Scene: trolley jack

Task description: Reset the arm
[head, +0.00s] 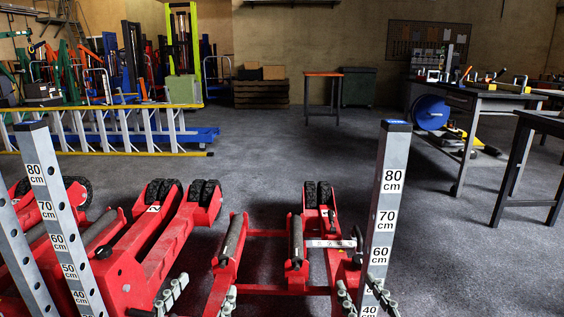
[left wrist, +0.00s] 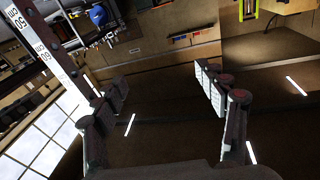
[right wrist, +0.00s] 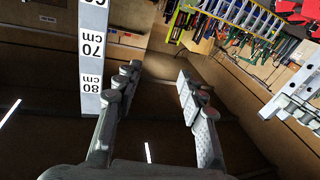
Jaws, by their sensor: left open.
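A red wheeled frame (head: 315,270) stands low in front of me, with dark rollers, black wheels and a pale flat bar (head: 330,243) at its right end. A second red wheeled frame (head: 150,250) stands to its left. My left gripper (head: 200,297) is at the bottom edge, over the gap between the two frames. Its fingers are apart and empty in the left wrist view (left wrist: 162,82). My right gripper (head: 363,297) is in front of the right frame, close to a grey measuring post. Its fingers are apart and empty in the right wrist view (right wrist: 156,80).
Grey posts with centimetre marks stand at right (head: 387,195) and left (head: 55,215). A yellow ladder (head: 110,153) lies behind the left frame. Workbenches (head: 475,105) line the right side. A small orange-topped table (head: 323,75) stands far back. The mid floor is clear.

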